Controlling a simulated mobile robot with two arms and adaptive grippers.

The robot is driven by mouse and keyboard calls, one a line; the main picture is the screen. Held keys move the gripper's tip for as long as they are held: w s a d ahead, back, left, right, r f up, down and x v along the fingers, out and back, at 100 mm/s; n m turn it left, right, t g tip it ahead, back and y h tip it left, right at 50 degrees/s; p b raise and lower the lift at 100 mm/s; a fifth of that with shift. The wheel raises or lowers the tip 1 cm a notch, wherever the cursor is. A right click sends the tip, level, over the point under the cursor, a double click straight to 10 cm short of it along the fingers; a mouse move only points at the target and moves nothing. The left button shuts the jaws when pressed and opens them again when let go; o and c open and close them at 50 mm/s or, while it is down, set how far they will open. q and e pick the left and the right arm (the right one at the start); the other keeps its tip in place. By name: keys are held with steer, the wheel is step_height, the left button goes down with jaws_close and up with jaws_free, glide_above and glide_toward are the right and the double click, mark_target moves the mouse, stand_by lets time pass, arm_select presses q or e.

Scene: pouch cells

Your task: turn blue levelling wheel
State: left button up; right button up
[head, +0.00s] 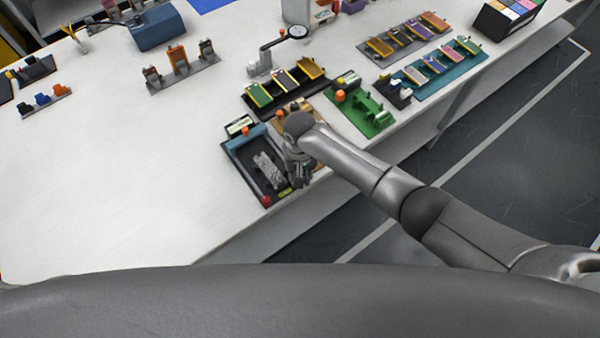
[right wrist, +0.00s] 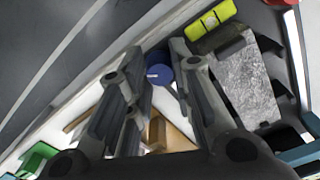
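The blue levelling wheel (right wrist: 158,74) shows in the right wrist view, with a white mark on its face. It lies between the two fingers of my right gripper (right wrist: 157,56), which are apart with gaps beside the wheel. I cannot tell how far the fingertips reach down to it. In the head view my right gripper (head: 301,180) points down at the right side of a black fixture (head: 238,162), and the wheel is hidden there. A yellow-green level vial (right wrist: 211,19) sits close to the wheel. My left gripper is not in view.
The fixture holds a crinkled silver piece (right wrist: 246,88) and has a red knob (head: 266,201). A wooden block (right wrist: 170,136) and a green fixture (head: 370,118) are close by. The table's front edge is near the gripper. The table's left part (head: 110,190) is clear.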

steer(key=shift+o, duration=0.8)
